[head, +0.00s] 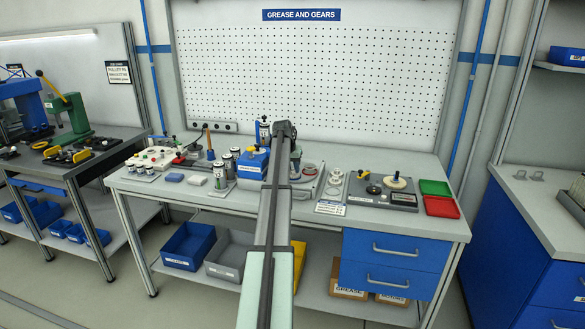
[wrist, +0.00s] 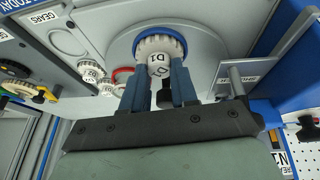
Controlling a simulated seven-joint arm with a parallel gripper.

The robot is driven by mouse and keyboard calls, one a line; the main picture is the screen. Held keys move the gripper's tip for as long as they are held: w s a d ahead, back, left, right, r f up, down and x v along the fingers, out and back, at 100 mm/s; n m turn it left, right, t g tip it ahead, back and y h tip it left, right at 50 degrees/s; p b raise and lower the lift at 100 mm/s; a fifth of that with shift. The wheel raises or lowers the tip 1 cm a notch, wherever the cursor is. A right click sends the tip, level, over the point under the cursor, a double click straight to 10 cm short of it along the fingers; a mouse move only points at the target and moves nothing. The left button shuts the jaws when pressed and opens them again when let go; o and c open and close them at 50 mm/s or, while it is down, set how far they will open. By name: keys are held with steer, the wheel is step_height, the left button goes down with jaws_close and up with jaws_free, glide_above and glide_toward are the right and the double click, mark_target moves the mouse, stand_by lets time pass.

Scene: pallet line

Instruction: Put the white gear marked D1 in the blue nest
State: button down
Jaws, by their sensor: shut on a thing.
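The white gear marked D1 (wrist: 157,54) is between the two fingers of my gripper (wrist: 159,78) in the wrist view, and the gripper is shut on it. The blue nest (wrist: 182,43) shows as a blue ring around the far side of the gear, on a round grey plate (wrist: 119,47). The gear lines up with the ring, but I cannot tell whether it is seated in it or just above it. In the head view my arm hides the gear, the nest and the fingertips.
A metal post (wrist: 236,80) stands on the right. In the head view, a green tray (head: 435,188) and a red tray (head: 441,207) lie at the bench's right.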

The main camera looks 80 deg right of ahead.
steer(key=c, duration=0.9)
jaws_free()
steer(key=shift+o, duration=0.2)
steer(key=v, duration=1.2)
